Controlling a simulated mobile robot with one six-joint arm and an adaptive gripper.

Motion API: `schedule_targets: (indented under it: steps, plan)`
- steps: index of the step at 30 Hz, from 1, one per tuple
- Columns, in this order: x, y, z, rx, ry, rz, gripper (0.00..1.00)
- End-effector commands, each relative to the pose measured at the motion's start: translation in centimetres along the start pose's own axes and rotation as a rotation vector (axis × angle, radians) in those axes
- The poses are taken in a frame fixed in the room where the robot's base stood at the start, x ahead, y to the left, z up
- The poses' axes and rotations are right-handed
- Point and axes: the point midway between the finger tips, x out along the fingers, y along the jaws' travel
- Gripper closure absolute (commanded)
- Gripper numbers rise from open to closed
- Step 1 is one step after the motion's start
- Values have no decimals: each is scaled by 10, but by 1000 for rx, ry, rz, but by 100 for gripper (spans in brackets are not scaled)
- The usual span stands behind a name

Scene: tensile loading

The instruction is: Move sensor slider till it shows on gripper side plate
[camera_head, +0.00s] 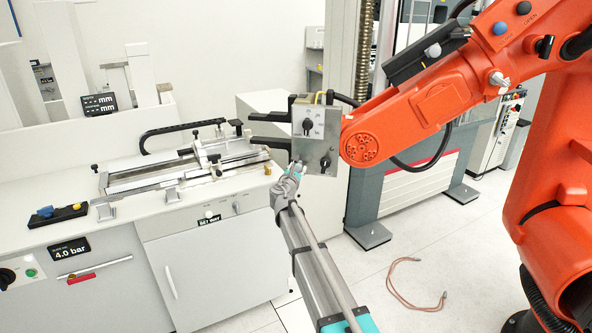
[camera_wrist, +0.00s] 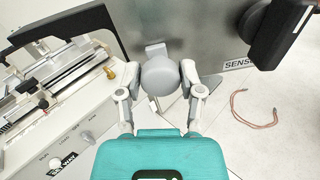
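The side plate (camera_head: 316,125) is a grey metal box face with a dial, on the end of the orange robot arm. In the wrist view the plate (camera_wrist: 215,50) fills the upper middle, with a partly hidden label beginning "SENS". A round grey knob (camera_wrist: 160,76), which looks like the sensor slider's, stands in front of the plate's lower edge. A small grey tab shows just above it. My gripper (camera_head: 291,175) is at the plate's lower left corner. In the wrist view my gripper's fingers (camera_wrist: 160,78) press against both sides of the knob. The slider's track is hidden.
Two black jaws (camera_head: 268,117) stick out left from the box. The orange arm (camera_head: 430,110) stands close on the right. A bench with a metal fixture (camera_head: 180,168) is on the left. A reddish cable (camera_head: 415,285) lies on the floor.

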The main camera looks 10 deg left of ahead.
Motion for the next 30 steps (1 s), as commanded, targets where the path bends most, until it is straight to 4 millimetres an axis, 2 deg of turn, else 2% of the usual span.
schedule_targets:
  steps: [1, 4, 20, 26, 30]
  plan:
    - [0, 0, 0, 0, 0, 0, 36]
    - [0, 0, 0, 0, 0, 0, 18]
    - [-4, 0, 0, 0, 0, 0, 18]
    - [-22, -1, 0, 0, 1, 1, 18]
    - [-42, -1, 0, 0, 1, 1, 18]
